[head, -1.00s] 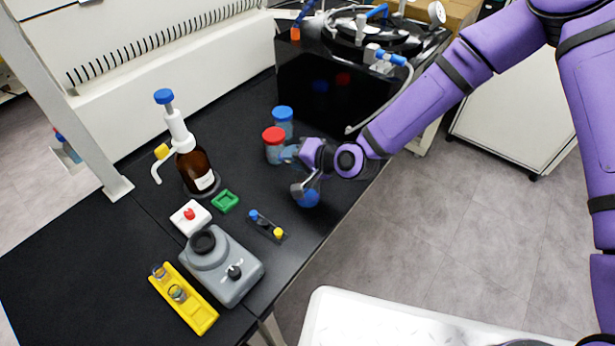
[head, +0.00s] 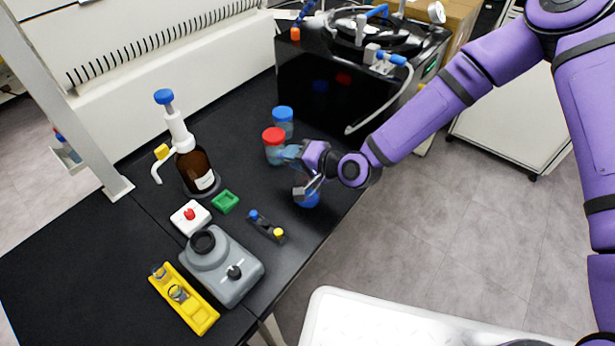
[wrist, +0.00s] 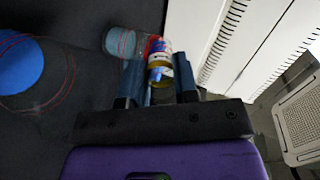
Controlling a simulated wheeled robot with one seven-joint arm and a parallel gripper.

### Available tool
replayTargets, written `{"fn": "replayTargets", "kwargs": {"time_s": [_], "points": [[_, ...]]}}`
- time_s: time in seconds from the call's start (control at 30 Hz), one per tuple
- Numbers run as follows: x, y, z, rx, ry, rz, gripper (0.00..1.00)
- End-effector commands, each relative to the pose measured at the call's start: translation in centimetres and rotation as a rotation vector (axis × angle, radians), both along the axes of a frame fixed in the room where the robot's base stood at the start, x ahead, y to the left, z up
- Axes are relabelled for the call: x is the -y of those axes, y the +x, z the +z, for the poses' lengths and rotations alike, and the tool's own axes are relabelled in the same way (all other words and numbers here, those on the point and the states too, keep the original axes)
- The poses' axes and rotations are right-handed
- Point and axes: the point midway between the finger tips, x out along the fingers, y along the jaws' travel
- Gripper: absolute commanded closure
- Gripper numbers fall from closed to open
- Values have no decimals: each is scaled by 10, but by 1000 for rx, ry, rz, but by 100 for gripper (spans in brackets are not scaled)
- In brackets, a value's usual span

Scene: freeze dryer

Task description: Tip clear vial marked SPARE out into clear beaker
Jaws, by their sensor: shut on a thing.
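My gripper (head: 304,190) is shut on a small clear vial (wrist: 160,66), seen between the fingertips in the wrist view. The vial has a white and blue label, too small to read, and yellow at its near end. A round clear-walled vessel with a blue disc (wrist: 20,68) lies to the left of the fingers; it seems to be the blue thing (head: 310,200) just under my gripper in the head view. I cannot tell whether it is the clear beaker. The vial is apart from it.
A red-lidded jar (head: 273,146) and a blue-lidded jar (head: 283,122) stand close behind my gripper. A black machine (head: 340,95) is at the back. A brown dispenser bottle (head: 195,170), grey device (head: 222,265), yellow rack (head: 184,300) and small black rack (head: 266,227) stand left.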

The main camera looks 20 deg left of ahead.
Motion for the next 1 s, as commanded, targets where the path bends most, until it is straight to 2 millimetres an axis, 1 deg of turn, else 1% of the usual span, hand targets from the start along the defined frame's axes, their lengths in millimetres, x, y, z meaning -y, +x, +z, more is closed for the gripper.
{"fn": "replayTargets", "kwargs": {"time_s": [1.0], "points": [[10,-3,14,41,131,-1,100]]}}
